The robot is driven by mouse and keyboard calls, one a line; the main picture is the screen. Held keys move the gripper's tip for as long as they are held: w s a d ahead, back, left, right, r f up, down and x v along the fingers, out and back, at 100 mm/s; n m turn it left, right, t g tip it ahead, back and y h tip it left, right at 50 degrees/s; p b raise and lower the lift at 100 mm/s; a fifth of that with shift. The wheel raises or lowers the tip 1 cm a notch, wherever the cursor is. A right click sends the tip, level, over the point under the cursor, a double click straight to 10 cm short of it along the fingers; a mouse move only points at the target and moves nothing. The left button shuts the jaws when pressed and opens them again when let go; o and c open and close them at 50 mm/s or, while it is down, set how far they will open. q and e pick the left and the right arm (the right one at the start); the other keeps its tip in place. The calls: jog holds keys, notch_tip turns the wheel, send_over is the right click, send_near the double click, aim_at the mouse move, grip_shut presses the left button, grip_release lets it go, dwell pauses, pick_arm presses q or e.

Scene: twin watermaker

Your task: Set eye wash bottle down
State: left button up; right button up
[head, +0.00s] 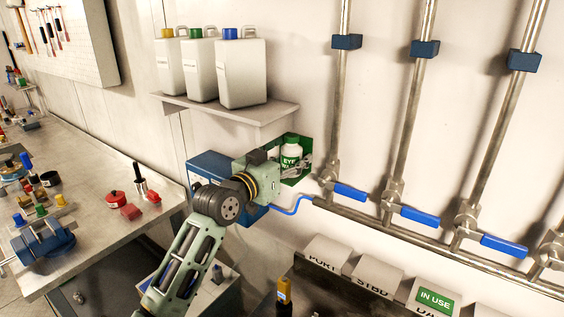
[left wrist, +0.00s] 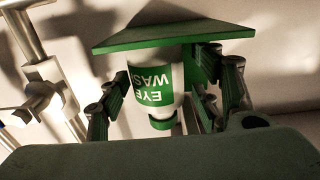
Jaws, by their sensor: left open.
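The eye wash bottle (head: 290,153) is white with a green label and a green cap. It stands upright at the green wall holder (head: 307,147), below the shelf. In the left wrist view the picture is inverted: the bottle (left wrist: 148,85) hangs cap-down with its base against the green plate (left wrist: 172,37). My left gripper (head: 298,168) is at the bottle, with its fingers spread on either side; it also shows in the left wrist view (left wrist: 165,100). The fingers look apart from the bottle. Part of the holder is hidden behind my gripper. My right gripper is not in view.
A shelf (head: 275,112) with white jugs (head: 240,75) is above the holder. Pipes with blue-handled valves (head: 350,192) run to the right. A blue box (head: 205,165) and blue hose (head: 290,209) are close to my left arm. A cluttered workbench (head: 95,215) stands at left.

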pick_arm(q)
jog(key=b+v, duration=0.3)
jog(key=v, duration=0.9)
jog(key=shift+b, duration=0.35)
jog(key=shift+a+f, duration=0.1)
dwell(0.5)
